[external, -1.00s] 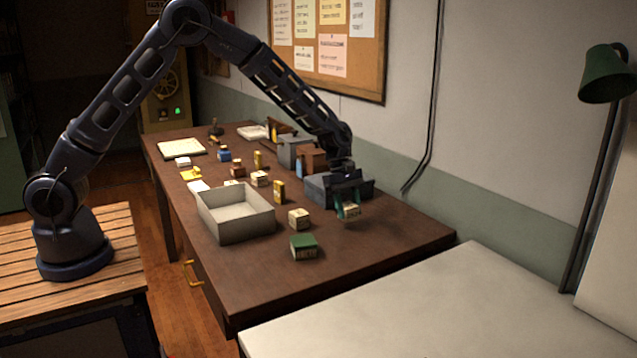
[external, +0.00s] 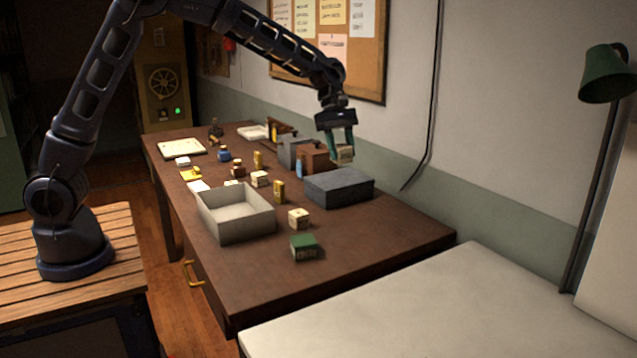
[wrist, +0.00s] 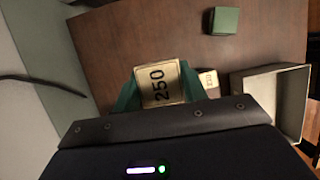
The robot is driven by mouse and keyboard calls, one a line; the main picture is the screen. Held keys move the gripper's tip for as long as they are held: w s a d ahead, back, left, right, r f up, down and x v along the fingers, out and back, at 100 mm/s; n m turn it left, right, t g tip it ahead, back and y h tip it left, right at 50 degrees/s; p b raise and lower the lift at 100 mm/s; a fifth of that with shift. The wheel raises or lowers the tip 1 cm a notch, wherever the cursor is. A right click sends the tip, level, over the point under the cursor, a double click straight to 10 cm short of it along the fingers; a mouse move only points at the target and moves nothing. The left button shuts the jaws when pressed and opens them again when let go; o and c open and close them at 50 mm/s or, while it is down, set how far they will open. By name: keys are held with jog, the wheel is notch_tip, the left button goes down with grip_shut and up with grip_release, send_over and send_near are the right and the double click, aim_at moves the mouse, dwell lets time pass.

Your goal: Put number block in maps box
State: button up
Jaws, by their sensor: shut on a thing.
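My gripper (external: 342,148) is shut on a cream number block (external: 343,155), held in the air above the far side of the desk. In the wrist view, my gripper (wrist: 160,88) has its green fingers on both sides of the number block (wrist: 158,85), whose top reads 250. An open pale box (external: 250,225) stands on the desk, to the left of and below the gripper in the external view. It also shows at the right of the wrist view (wrist: 240,92). A closed dark grey box (external: 338,188) stands below the gripper. I cannot read a maps label on any box.
A green-topped block (external: 303,247) and another cream block (external: 299,218) stand near the open box. A yellow block (external: 279,191), a brown box (external: 314,158) and several small items crowd the desk's far half. The desk's near right part is clear.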

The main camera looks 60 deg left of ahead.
jog(key=s+a, duration=0.9)
jog(key=s, duration=0.4)
jog(key=s+a, duration=0.9)
jog(key=s, duration=0.5)
jog(key=f, duration=1.9)
jog(key=shift+w+f, duration=0.25)
jog(key=shift+f, duration=0.1)
jog(key=shift+f, duration=0.15)
jog(key=o, duration=0.7)
jog(key=shift+o, duration=1.3)
